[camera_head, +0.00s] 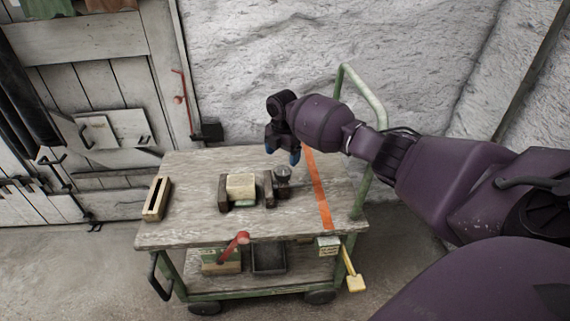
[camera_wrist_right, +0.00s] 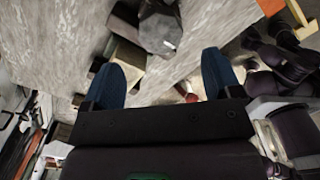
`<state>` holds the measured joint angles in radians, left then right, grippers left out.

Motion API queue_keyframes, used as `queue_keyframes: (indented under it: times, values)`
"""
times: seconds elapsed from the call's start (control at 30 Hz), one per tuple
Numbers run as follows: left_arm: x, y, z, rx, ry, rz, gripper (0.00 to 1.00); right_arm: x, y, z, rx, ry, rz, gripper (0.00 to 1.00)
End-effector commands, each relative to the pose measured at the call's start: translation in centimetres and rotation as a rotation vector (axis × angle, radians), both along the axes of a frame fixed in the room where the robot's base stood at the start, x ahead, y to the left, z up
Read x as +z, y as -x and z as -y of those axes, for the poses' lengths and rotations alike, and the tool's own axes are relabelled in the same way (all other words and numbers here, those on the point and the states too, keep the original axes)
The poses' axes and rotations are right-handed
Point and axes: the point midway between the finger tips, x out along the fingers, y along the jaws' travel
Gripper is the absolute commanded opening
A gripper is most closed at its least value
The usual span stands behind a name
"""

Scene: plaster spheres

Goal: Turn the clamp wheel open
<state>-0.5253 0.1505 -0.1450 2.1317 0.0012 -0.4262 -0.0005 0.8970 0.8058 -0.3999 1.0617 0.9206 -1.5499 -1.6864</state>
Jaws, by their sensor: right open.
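The clamp (camera_head: 268,188) stands on the cart top, its dark jaws on either side of a pale block (camera_head: 240,186). The grey clamp wheel (camera_head: 283,177) is at the clamp's right end. My right gripper (camera_head: 282,154) is open and empty, with blue fingertips pointing down, above and just behind the wheel. In the right wrist view, the wheel (camera_wrist_right: 160,32) appears beyond the gap between the two blue fingers, apart from them. My left gripper is not in view.
The wooden cart top (camera_head: 190,220) carries a slotted wooden box (camera_head: 157,198) at left and an orange stripe (camera_head: 318,190) at right. A green rail (camera_head: 375,100) rises at the right end, near my right arm. A red-knobbed lever (camera_head: 243,238) is at the front edge.

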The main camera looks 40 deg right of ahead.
Motion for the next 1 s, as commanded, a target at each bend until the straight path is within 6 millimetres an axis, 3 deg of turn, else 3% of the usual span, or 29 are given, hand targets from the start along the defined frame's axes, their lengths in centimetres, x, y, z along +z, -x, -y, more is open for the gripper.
queue_keyframes:
  times: [0.1,0.3,1.0]
  values:
    - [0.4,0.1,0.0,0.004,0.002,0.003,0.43,2.2,0.0,0.1,0.0,0.0,0.004,0.84]
    - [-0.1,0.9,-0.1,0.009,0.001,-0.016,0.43,3.6,0.0,0.0,0.001,0.001,0.001,0.84]
    - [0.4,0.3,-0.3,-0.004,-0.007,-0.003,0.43,3.7,0.0,0.0,-0.022,0.0,-0.001,0.84]
